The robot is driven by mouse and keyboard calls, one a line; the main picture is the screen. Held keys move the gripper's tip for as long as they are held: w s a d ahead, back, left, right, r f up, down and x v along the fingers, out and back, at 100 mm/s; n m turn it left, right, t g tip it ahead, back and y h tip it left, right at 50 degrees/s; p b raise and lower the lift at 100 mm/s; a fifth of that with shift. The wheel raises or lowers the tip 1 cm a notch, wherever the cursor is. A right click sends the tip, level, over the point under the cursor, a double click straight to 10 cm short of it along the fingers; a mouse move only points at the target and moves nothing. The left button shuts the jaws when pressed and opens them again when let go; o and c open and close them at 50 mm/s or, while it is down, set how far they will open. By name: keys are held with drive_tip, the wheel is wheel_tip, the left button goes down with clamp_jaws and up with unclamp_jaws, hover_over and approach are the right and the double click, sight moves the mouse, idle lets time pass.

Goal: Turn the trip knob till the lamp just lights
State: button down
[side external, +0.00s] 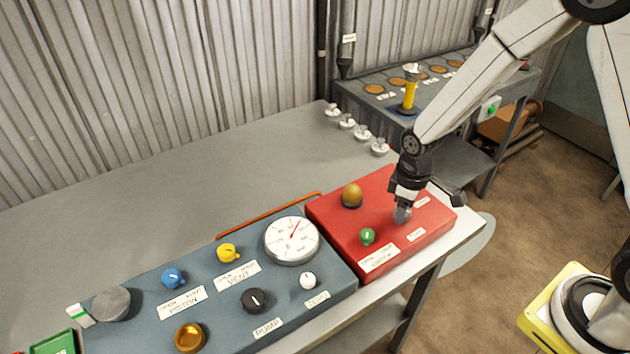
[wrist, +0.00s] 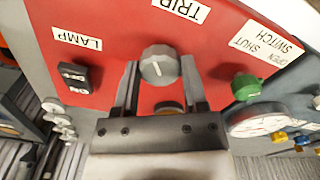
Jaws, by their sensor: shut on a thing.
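The grey trip knob (side external: 402,216) stands on the red box (side external: 330,222); it also shows in the wrist view (wrist: 158,62) beside the TRIP label (wrist: 181,9). My gripper (side external: 404,201) is above the box, pointing down. In the wrist view its fingers (wrist: 159,76) are on either side of the knob, shut on it. The knob's white mark points roughly toward my gripper's palm. An amber dome lamp (side external: 352,195) on the box looks dull, with no clear glow; my gripper partly hides it in the wrist view (wrist: 168,106). A black rocker switch (wrist: 75,77) sits by the LAMP label.
A green knob (side external: 367,236) labelled as a switch is on the same box. Left of it, a blue panel (side external: 340,281) carries a round gauge (side external: 292,240) and several knobs. Small white-topped parts (side external: 362,132) line the bench's back. The grey bench (side external: 200,195) is mostly clear.

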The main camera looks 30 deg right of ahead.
drive_tip(key=shift+m, duration=2.6)
drive_tip(key=shift+s, duration=0.1)
drive_tip(key=shift+c, duration=0.6)
unclamp_jaws()
drive_tip(key=shift+r, duration=0.15)
drive_tip(key=shift+r, duration=3.75)
